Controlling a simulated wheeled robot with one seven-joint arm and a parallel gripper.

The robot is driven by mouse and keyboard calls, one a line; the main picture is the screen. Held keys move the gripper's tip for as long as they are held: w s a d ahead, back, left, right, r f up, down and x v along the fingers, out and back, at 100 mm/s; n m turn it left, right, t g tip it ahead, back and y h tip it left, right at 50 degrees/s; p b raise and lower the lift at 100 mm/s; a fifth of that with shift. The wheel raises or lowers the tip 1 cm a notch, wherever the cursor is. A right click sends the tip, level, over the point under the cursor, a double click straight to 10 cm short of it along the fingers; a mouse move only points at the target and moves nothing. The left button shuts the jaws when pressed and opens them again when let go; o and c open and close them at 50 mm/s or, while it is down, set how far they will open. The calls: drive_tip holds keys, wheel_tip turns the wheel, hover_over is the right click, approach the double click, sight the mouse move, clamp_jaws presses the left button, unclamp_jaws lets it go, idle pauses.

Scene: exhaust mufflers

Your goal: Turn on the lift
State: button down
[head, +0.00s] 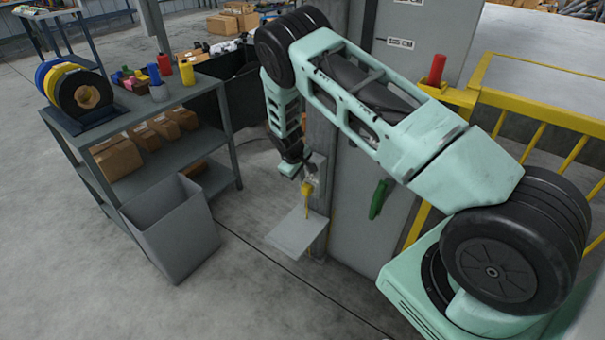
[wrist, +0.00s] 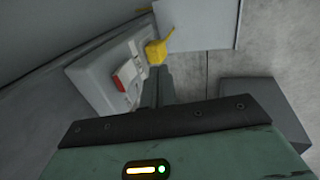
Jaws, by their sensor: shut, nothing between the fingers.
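A light grey control box (wrist: 95,80) with a red switch (wrist: 121,84) and pale parts beside it is mounted on a grey surface in the wrist view. In the head view the box (head: 319,172) is on the post, partly hidden by my gripper (head: 307,171). In the wrist view my gripper (wrist: 158,75) is shut and empty, its dark fingers close to the right side of the box. Whether they touch it I cannot tell. A yellow plug-like piece (wrist: 155,51) is just beyond the fingertips; it also shows in the head view (head: 307,189).
A small grey shelf plate (head: 298,231) juts out below the box. A grey bin (head: 172,237) and a shelf unit (head: 182,149) stand to the left. A grey cabinet with a green handle (head: 379,198) and a yellow railing (head: 540,115) are to the right.

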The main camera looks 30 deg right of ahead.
drive_tip(key=s+a+r, duration=0.2)
drive_tip(key=a+r, duration=0.3)
drive_tip(key=r, duration=0.3)
drive_tip(key=shift+a+r, duration=0.2)
drive_tip(key=shift+a, duration=0.1)
